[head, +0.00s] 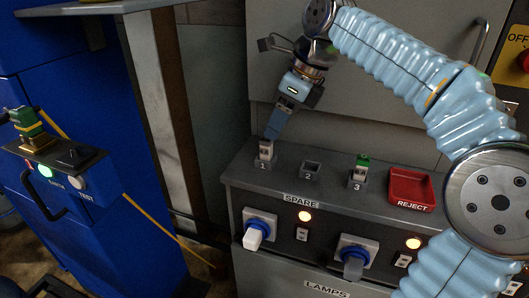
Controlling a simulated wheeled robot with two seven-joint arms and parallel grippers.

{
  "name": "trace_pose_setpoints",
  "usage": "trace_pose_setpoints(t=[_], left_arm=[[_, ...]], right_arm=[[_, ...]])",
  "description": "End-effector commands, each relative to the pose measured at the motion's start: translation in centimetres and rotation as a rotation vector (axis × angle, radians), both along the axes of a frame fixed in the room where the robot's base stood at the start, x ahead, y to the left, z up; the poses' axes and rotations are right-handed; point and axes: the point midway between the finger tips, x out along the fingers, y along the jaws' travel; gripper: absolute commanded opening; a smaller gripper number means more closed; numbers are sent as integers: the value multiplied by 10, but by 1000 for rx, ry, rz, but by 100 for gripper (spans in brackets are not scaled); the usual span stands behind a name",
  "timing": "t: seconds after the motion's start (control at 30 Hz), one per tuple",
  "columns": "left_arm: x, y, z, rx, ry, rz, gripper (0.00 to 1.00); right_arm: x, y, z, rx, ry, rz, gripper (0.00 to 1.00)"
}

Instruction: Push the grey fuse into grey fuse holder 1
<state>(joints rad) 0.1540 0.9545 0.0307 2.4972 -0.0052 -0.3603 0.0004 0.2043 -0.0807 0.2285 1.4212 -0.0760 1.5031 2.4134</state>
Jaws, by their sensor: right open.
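A small grey fuse (265,149) stands upright in the slot marked 1 (263,165), at the left of the grey panel's top. Its upper part shows above the slot; how deep it sits I cannot tell. My right gripper (270,137) points down from above, its blue fingertips right at the fuse's top. The gripper is open; whether the fingertips touch the fuse is not clear. My left gripper is not in view.
Slot 2 (311,170) looks empty. Slot 3 holds a green-topped fuse (361,168). A red reject tray (411,190) lies to the right. Switches and lit lamps (305,216) line the front face. A blue cabinet (150,120) stands at left.

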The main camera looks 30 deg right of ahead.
Motion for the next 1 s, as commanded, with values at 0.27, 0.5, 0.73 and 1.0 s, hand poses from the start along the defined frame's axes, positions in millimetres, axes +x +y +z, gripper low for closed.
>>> trace_pose_setpoints(t=[0.27, 0.5, 0.73, 1.0], left_arm=[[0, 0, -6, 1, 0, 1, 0], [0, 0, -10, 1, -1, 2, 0], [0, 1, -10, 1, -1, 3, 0], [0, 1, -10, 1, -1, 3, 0]], right_arm=[[10, 7, -26, 0, 1, 0, 56], [23, 17, -58, -1, 1, 0, 56], [24, 18, -61, -1, -1, 0, 56], [24, 18, -61, 0, 0, 0, 23]])
